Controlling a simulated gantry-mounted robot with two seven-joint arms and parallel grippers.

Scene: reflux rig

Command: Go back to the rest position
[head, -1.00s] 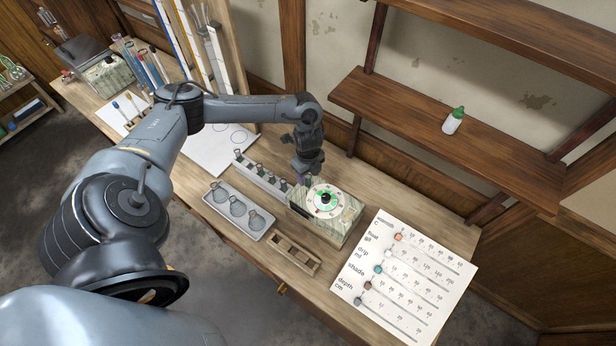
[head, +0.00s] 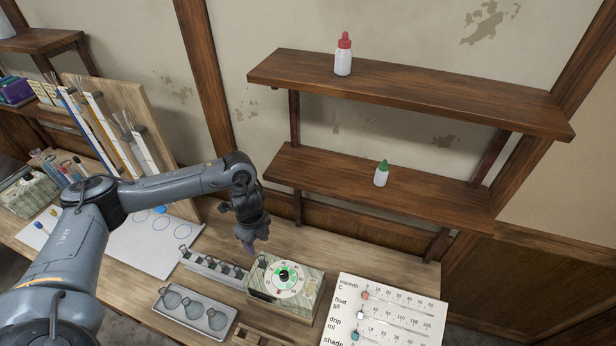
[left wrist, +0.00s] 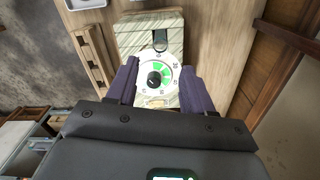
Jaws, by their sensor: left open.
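My left gripper (head: 250,247) hangs over the bench, just left of and above the dial box, apart from it in the head view. In the left wrist view its two purple fingers (left wrist: 156,85) are spread with nothing between them, and the dial lies below. The dial box (head: 312,287) is pale, with a round white dial with green marks and a black knob (head: 284,276) on top; it also shows in the left wrist view (left wrist: 135,38). My right gripper is in neither view.
A slider board (head: 385,315) lies right of the box. A tray (head: 215,318) with round glass pieces and a rack (head: 215,267) are left of it. A green-capped bottle (head: 381,177) stands on the lower shelf, a red-capped bottle (head: 343,60) on the upper one.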

